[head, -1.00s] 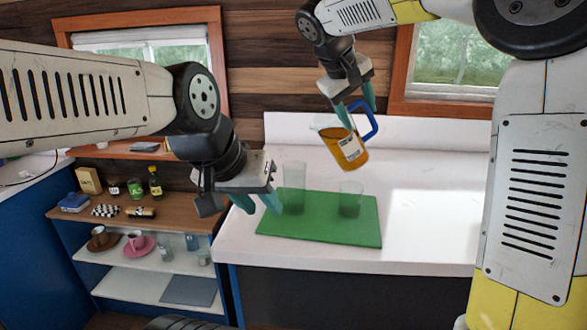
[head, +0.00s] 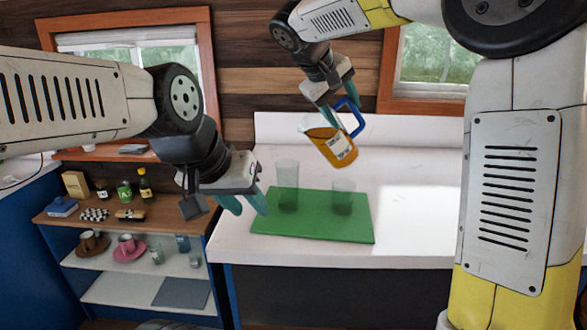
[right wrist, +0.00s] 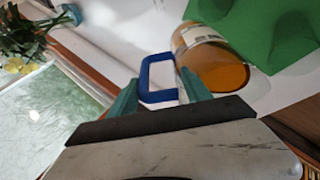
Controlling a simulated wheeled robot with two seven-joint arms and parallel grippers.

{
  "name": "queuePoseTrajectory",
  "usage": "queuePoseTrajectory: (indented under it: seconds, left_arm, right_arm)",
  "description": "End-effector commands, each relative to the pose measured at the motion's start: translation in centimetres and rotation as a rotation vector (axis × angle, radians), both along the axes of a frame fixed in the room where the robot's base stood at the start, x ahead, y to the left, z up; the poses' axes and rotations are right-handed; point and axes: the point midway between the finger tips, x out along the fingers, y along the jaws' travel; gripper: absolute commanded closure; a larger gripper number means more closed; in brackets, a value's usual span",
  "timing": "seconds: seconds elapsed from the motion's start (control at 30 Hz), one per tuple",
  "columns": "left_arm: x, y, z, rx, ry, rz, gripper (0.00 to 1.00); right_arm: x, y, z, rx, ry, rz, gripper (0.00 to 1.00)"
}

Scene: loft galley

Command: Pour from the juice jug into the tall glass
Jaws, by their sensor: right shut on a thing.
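The juice jug (head: 331,146) is clear with orange juice, a pale label and a blue handle. My right gripper (head: 334,103) is shut on the handle and holds the jug in the air, tilted to the left, above and behind the green mat. The right wrist view shows the jug (right wrist: 207,60) and its handle between the fingers (right wrist: 160,90). The tall glass (head: 287,184) stands upright on the mat at the left, clear and apparently empty. The jug's mouth is above and right of it, apart from it. My left gripper (head: 246,203) is open and empty, left of the tall glass.
A shorter glass (head: 342,197) stands right of the tall glass on the green mat (head: 310,228). The white counter (head: 420,225) is clear at the right. A shelf unit (head: 140,220) at the left holds cups, bottles and boxes.

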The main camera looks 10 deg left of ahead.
Motion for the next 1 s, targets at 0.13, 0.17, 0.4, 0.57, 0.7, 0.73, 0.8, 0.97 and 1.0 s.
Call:
queuePoseTrajectory:
  seconds: [0.13, 0.17, 0.4, 0.57, 0.7, 0.73, 0.8, 0.97, 1.0]
  left_arm:
    - [0.00, 0.00, 0.00, 0.000, 0.000, 0.000, 0.64]
    - [0.00, 0.00, 0.00, 0.000, 0.000, 0.000, 0.64]
    - [0.00, 0.00, 0.00, 0.000, 0.000, 0.000, 0.64]
    - [0.00, 0.00, 0.00, 0.000, 0.000, 0.000, 0.64]
    - [0.00, 0.00, 0.00, 0.000, 0.000, 0.000, 0.64]
    - [0.00, 0.00, 0.00, 0.000, 0.000, 0.000, 0.64]
    - [0.00, 0.00, 0.00, 0.000, 0.000, 0.000, 0.64]
    - [0.00, 0.00, 0.00, 0.000, 0.000, 0.000, 0.64]
    - [0.00, 0.00, 0.00, 0.000, 0.000, 0.000, 0.64]
  right_arm:
    - [0.05, -0.04, 0.13, -0.008, -0.007, -0.002, 1.00]
    - [0.06, -0.05, 0.14, -0.009, -0.008, -0.001, 1.00]
    - [0.12, -0.07, 0.16, -0.023, -0.014, -0.002, 1.00]
    - [0.14, -0.05, 0.17, -0.032, -0.019, -0.002, 1.00]
    - [0.16, -0.05, 0.18, -0.040, -0.021, -0.002, 1.00]
    - [0.17, -0.05, 0.19, -0.041, -0.023, -0.002, 1.00]
    - [0.19, -0.04, 0.21, -0.045, -0.025, -0.001, 1.00]
    - [0.22, -0.03, 0.22, -0.054, -0.029, -0.002, 1.00]
    - [0.22, -0.03, 0.22, -0.056, -0.030, -0.002, 1.00]
